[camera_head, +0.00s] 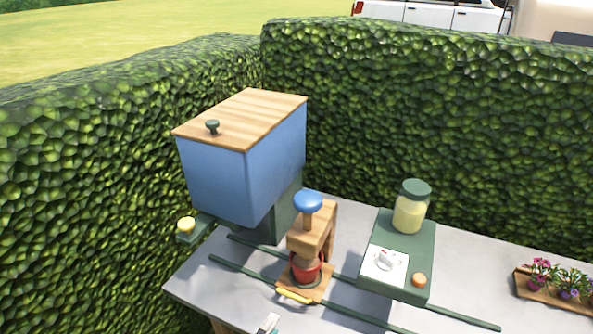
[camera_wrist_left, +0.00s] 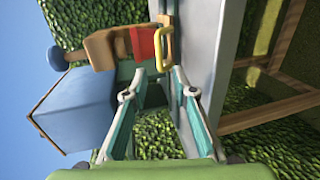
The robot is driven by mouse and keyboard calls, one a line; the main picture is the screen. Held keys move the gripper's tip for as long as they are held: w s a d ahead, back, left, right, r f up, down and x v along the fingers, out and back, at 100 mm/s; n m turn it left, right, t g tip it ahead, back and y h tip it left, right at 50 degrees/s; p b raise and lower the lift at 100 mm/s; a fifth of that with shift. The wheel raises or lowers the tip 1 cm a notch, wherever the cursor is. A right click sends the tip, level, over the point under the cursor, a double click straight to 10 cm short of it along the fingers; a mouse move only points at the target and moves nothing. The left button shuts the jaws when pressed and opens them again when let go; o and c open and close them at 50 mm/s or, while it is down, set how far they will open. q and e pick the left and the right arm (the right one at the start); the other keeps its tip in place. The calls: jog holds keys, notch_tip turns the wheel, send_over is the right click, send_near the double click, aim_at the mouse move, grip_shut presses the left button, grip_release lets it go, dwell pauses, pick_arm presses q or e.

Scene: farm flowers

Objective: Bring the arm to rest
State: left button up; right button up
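My left gripper (camera_head: 268,323) shows only as a fingertip at the bottom edge of the head view, in front of the wooden press. In the left wrist view the left gripper (camera_wrist_left: 152,83) has its two green fingers spread apart with nothing between them. The press's yellow handle (camera_wrist_left: 163,48) is beyond the fingertips, and it looks apart from them. The rest of my left arm is hidden in the head view. My right gripper is in neither view.
The wooden press (camera_head: 312,240) holds a red pot (camera_head: 306,270) on the grey table (camera_head: 470,280). A blue bin (camera_head: 235,170) stands left, and a green box (camera_head: 405,245) with a jar (camera_head: 410,208) right. A flower tray (camera_head: 545,292) is far right. Hedges (camera_head: 430,110) enclose the table.

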pick_arm(q)
jog(key=s+d+f+m+g+h, duration=0.1)
jog(key=s+d+f+m+g, duration=0.1)
jog(key=s+m+g, duration=0.6)
jog(key=s+a+f+m+g+y, duration=0.25)
jog(key=s+a+m+y, duration=0.45)
jog(key=a, duration=0.6)
jog(key=s+f+m+g, duration=0.1)
jog(key=s+f+g, duration=0.15)
jog(key=f, duration=2.15)
jog(key=s+a+f, duration=0.3)
jog(key=s+f, duration=1.4)
jog(key=s, duration=0.1)
jog(key=shift+s+a+f+g+h, duration=0.15)
jog(key=shift+f+g+h, duration=0.15)
jog(key=shift+f, duration=0.05)
